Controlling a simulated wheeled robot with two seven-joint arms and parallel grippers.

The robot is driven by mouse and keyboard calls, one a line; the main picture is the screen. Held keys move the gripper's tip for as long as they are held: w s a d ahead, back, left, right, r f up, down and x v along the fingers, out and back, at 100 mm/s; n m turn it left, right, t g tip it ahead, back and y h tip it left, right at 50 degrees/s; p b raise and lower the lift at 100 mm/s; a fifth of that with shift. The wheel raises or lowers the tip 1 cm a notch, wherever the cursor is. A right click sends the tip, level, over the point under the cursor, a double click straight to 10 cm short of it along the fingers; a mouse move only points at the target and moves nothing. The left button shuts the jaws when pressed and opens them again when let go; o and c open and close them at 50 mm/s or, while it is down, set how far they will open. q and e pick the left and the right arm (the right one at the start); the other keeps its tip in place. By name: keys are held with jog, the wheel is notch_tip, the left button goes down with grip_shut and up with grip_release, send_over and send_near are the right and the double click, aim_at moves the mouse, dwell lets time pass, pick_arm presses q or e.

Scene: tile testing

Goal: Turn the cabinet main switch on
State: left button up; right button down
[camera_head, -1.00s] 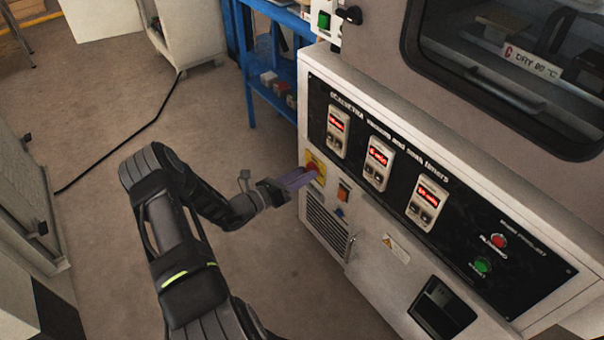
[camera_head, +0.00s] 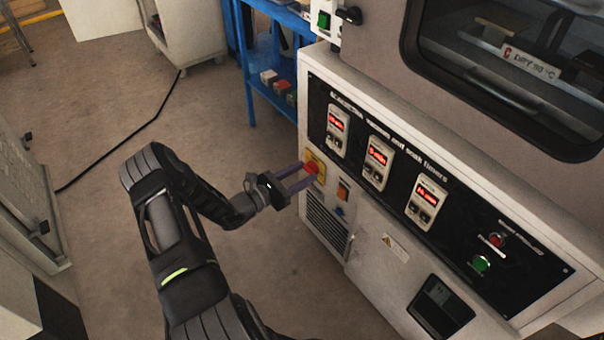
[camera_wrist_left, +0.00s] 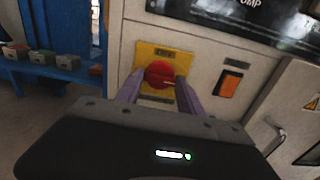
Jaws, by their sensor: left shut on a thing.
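The main switch is a red round knob (camera_wrist_left: 159,74) on a yellow plate (camera_wrist_left: 150,55) on the cabinet's front, at its left end. In the head view the red knob (camera_head: 311,168) sits on the yellow plate left of an orange rocker switch. My left gripper (camera_head: 305,176) reaches it from the left. Its two purple fingers lie on either side of the knob, shut on it. In the left wrist view the fingers (camera_wrist_left: 157,84) flank the knob, and its lower part is partly hidden. My right gripper is not in view.
The cabinet (camera_head: 370,225) carries a black panel with three lit red displays, a red button (camera_head: 497,240) and a green button (camera_head: 481,264). An orange rocker switch (camera_wrist_left: 228,84) is just right of the knob. A blue shelf (camera_head: 262,85) stands behind.

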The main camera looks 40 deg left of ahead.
pick_arm(q)
jog(key=o, duration=1.4)
jog(key=p+v, duration=0.1)
jog(key=v, duration=0.6)
jog(key=shift+s+a+p, duration=0.1)
jog(key=shift+s+p, duration=0.2)
jog(key=shift+s, duration=0.1)
jog(key=shift+f, duration=0.1)
